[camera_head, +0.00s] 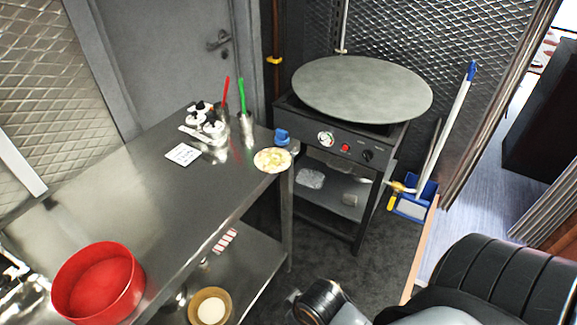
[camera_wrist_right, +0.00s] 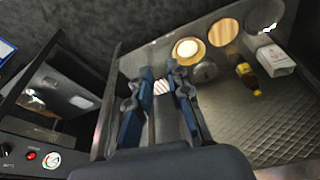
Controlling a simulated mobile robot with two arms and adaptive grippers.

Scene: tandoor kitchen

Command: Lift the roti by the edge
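The roti (camera_head: 272,160) is a pale yellow, browned flat round at the far right corner of the steel counter (camera_head: 130,215) in the head view, close to the counter's edge. I cannot tell whether it overhangs. I cannot make it out in the right wrist view. My right gripper (camera_wrist_right: 160,82) shows there with its two dark blue fingers apart and nothing visible held between them. In the head view my dark arm parts fill the bottom right, short of the roti, and the fingers are not visible. My left gripper is in neither view.
A small blue object (camera_head: 282,136) and steel cups with a red and a green handle (camera_head: 242,110) stand behind the roti. A large round griddle (camera_head: 362,89) is on the stove to the right. A red pot (camera_head: 98,285) is at the near left. Mid-counter is clear.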

